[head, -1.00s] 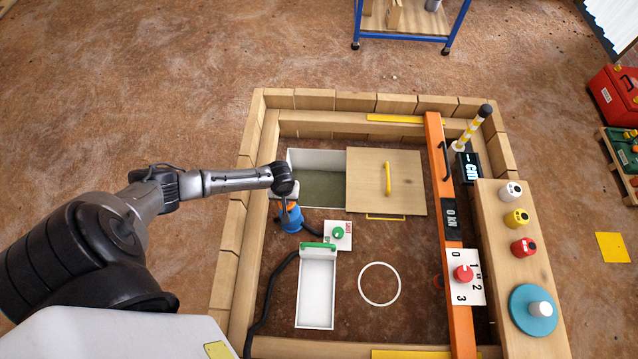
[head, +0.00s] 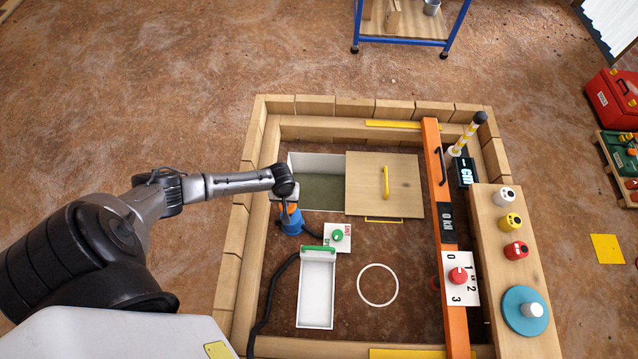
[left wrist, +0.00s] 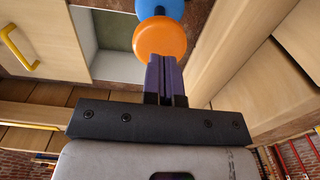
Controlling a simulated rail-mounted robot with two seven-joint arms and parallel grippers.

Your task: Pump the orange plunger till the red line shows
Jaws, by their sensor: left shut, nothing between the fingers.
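The blue pump (head: 291,223) stands inside the timber frame, with its orange plunger (head: 290,209) on top. My left gripper (head: 286,207) is above it in the head view and partly hides it. In the left wrist view the orange plunger (left wrist: 160,38) shows as a round disc with the blue body (left wrist: 160,8) beyond it. The purple fingertips of my left gripper (left wrist: 165,62) are shut with nothing between them. They are at the plunger's edge in that view; I cannot tell whether they touch it. No red line is visible on the pump. My right gripper is not in view.
A white box with a wooden lid (head: 400,195) lies behind the pump. A green knob (head: 337,236) on a white plate and a white tray (head: 316,295) are near it. An orange beam (head: 447,210) crosses at right. A black hose runs along the left inside.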

